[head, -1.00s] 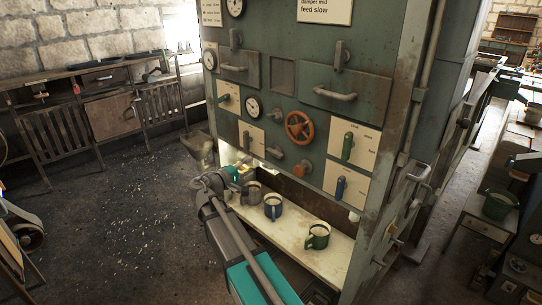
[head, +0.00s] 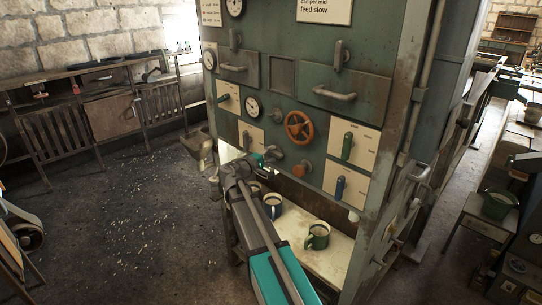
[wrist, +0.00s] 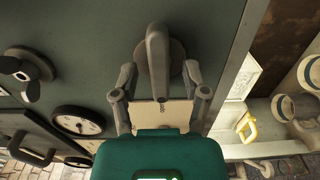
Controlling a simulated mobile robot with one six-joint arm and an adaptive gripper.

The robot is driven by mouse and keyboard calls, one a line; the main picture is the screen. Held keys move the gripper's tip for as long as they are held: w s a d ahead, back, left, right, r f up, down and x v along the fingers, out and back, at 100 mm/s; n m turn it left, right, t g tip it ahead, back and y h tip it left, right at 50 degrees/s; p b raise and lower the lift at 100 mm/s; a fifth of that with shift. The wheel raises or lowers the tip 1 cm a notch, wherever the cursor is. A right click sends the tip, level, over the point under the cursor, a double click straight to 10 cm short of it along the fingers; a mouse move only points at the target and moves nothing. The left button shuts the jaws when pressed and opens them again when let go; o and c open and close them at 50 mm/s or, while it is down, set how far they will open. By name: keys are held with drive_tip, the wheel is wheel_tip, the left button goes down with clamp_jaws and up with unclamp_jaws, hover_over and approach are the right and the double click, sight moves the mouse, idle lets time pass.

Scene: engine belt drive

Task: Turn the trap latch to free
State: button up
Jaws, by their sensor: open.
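A grey lever (head: 277,152) with a round base sticks out low on the green machine panel, and I take it to be the trap latch. In the wrist view the lever (wrist: 157,60) stands between the two fingers of my gripper (wrist: 160,75). The fingers are apart, one on each side, with a gap to the lever. In the head view my gripper (head: 267,156) is close to the panel, just at the lever. A pale label plate (wrist: 160,114) lies behind the fingers, mostly hidden by the teal gripper body; its text is unreadable.
The floor to the left is open.

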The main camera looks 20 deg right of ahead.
clamp_jaws()
idle(0.3)
drive_tip(key=shift+m, duration=0.4)
drive_tip(key=m, duration=1.7)
idle(0.6)
